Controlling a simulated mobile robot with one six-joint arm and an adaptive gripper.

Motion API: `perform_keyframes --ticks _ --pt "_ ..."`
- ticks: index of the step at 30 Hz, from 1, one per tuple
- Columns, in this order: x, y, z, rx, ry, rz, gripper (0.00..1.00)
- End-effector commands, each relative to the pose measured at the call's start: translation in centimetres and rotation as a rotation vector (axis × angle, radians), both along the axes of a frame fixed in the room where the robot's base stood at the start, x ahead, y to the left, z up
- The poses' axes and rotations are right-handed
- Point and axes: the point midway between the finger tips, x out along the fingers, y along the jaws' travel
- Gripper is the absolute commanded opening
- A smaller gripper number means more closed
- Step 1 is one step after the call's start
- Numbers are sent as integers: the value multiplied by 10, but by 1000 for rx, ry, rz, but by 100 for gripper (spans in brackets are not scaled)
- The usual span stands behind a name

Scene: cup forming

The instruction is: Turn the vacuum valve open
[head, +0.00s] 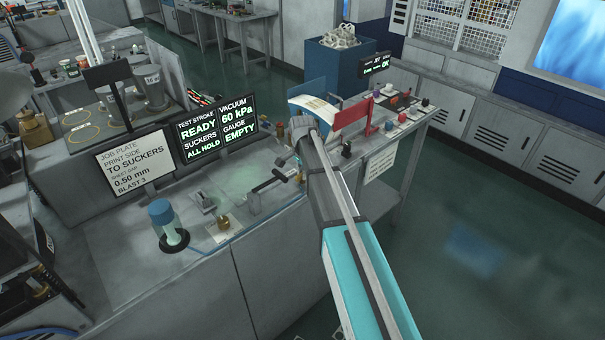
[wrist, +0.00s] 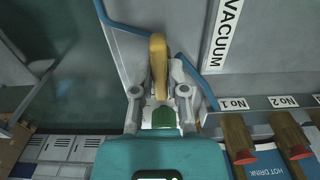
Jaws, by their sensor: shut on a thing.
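The vacuum valve's yellow lever handle (wrist: 158,62) shows in the wrist view, beside a blue pipe (wrist: 190,72) and left of a white VACUUM label (wrist: 229,35). My gripper (wrist: 159,84) has its two fingers on either side of the handle and is shut on it. The handle lies lengthwise between the fingers. In the head view, my arm hides the valve and my fingers.
In the wrist view, wooden handles with red ends (wrist: 281,125) stand close on the right, under tags No 1 and No 2. Open floor (head: 480,190) lies further right.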

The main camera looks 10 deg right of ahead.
Motion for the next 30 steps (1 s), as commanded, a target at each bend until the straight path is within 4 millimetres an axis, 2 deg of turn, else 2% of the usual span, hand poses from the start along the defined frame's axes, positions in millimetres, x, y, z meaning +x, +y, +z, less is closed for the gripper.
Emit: perform_keyframes --ticks 13,14,18,19,30 --pt "-1 1 0 2 2 -12 0" --pt "-1 1 0 2 2 -12 24" --pt "-1 0 0 1 2 -11 50" --pt "-1 0 0 1 2 -11 53" --pt "0 0 0 1 0 -9 53"
